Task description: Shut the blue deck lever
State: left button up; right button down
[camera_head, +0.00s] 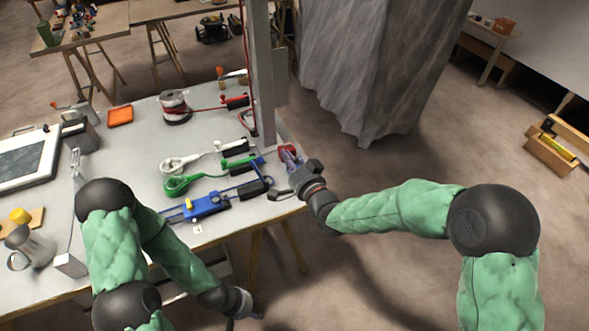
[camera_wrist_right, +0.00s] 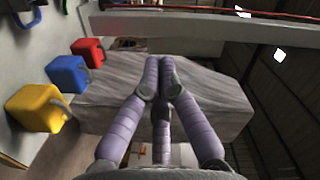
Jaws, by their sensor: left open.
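The blue deck lever (camera_head: 207,206) lies near the table's front edge, with a blue body and a small yellow part at its left. Blue bars run right from it among black blocks; I cannot tell exactly how far its handle stands open. My right gripper (camera_head: 289,157) is beyond the blue parts' right end, at the table's right edge, seemingly apart from them. In the right wrist view its purple fingers (camera_wrist_right: 160,68) are together at the tips, with nothing visible between them. My left gripper (camera_head: 243,304) hangs open and empty below the table's front edge.
Green (camera_head: 178,185) and white (camera_head: 176,164) levers lie just behind the blue one. A grey post (camera_head: 262,75) stands at the table's right side, near my right gripper. A cable spool (camera_head: 175,108) and an orange tray (camera_head: 120,116) are farther back. A metal jug (camera_head: 25,247) stands left.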

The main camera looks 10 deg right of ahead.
pick_arm(q)
notch_tip(320, 180, down, 2)
jog(key=shift+f+b, duration=0.1)
jog(key=shift+b, duration=0.8)
pick_arm(e)
jog(key=a, duration=0.1)
jog(key=w+a+f, duration=0.1)
jog(key=a, duration=0.1)
jog(key=w+a+f, duration=0.1)
jog(key=shift+w+a+f, duration=0.15)
jog(key=shift+w+a, duration=0.05)
jog(key=shift+a, duration=0.1)
pick_arm(q)
jog(key=shift+s+d, duration=0.1)
jog(key=shift+d, duration=0.6)
pick_arm(e)
jog(key=shift+s+a+n, duration=0.2)
jog(key=shift+a+n, duration=0.4)
